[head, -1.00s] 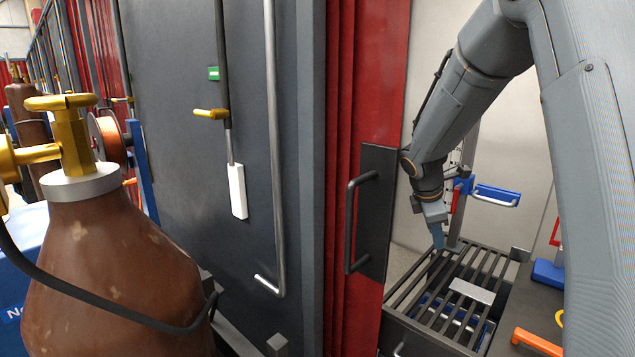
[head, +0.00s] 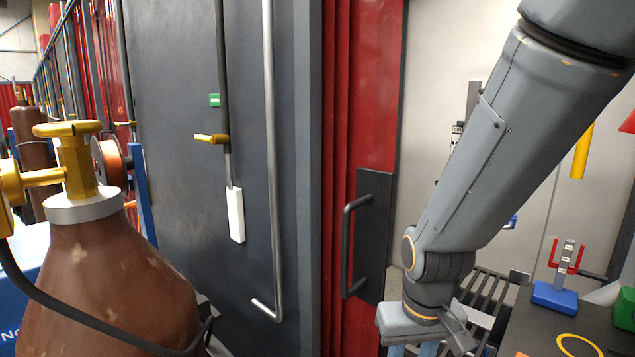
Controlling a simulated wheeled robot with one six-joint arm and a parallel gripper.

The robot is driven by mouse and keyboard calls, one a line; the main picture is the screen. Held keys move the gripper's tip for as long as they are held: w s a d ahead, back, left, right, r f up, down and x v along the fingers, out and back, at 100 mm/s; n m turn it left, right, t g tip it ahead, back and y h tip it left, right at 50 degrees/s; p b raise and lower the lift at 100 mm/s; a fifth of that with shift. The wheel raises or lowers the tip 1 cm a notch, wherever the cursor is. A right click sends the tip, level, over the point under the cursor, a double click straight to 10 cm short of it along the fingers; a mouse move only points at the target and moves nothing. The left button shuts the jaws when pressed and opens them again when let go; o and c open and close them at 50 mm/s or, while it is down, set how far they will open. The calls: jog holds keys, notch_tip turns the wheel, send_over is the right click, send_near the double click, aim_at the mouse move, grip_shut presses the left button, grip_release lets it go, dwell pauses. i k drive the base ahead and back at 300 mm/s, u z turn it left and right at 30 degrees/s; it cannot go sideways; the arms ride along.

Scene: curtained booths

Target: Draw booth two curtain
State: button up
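A red curtain (head: 384,80) hangs in folds beside the grey partition at the middle of the head view. It is drawn only part of the way, with the booth open to its right. No booth number shows on it. A black plate with an upright bar handle (head: 346,248) is fixed to its right edge. My gripper (head: 418,340) points down at the bottom edge, right of the handle and apart from it in the picture. Its fingertips are cut off by the frame, so its opening is unclear.
A brown gas cylinder (head: 105,275) with a brass valve stands at left. The grey partition (head: 170,150) carries a metal rod (head: 272,200). A slatted bench (head: 490,292) lies behind my gripper. A blue-based red holder (head: 556,295) sits on a dark table at right.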

aim_at(375, 32)
jog(key=u, duration=1.05)
jog(key=k, duration=0.55)
jog(key=z, duration=0.6)
